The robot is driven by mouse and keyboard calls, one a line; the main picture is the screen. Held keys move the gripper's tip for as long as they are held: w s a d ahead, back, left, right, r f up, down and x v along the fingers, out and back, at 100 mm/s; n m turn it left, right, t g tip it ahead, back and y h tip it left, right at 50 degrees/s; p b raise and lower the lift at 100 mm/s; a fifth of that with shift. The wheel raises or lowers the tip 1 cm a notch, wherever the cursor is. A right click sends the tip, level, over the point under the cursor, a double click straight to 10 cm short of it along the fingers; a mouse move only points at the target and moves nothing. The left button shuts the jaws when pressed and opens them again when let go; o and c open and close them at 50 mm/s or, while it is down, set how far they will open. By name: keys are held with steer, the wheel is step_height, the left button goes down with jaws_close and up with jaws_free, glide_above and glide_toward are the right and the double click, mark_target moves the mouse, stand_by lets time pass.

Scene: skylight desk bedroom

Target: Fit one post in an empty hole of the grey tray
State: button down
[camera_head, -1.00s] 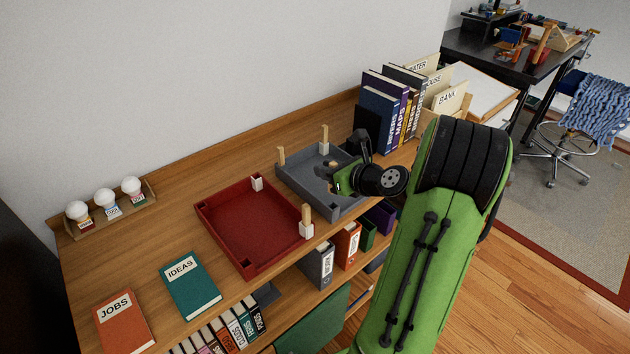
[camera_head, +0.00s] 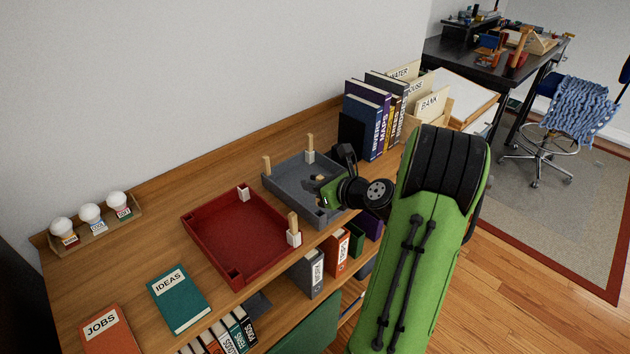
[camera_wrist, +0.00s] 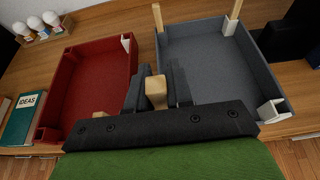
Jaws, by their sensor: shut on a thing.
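The grey tray (camera_head: 285,194) lies on the wooden shelf, right of a red tray. One wooden post (camera_head: 266,166) stands at its back left corner and another (camera_head: 309,143) at its back right. In the wrist view a white corner piece (camera_wrist: 272,110) shows at its near right corner, with no wooden post in it. My gripper (camera_wrist: 156,91) is shut on a wooden post (camera_wrist: 156,92), seen end-on. In the head view my gripper (camera_head: 326,190) is over the grey tray's front part. It hides the tray's near left corner in the wrist view.
The red tray (camera_head: 215,250) has a bare white corner piece (camera_head: 243,193) at back right, and a wooden post (camera_head: 293,222) in a white piece at front right. Books (camera_head: 365,122) stand behind and right of the grey tray. Bulbs (camera_head: 90,213) and flat books (camera_head: 180,299) lie left.

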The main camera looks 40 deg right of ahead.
steer(key=shift+f+b, duration=1.3)
steer(key=shift+f, duration=1.05)
steer(key=c, duration=0.9)
jaws_free()
steer(key=shift+c, duration=0.2)
steer(key=p+v, duration=0.2)
steer(key=v, duration=1.3)
steer(key=shift+s+r+p, duration=0.2)
steer(key=shift+s+p, duration=0.1)
steer(key=shift+p, duration=0.1)
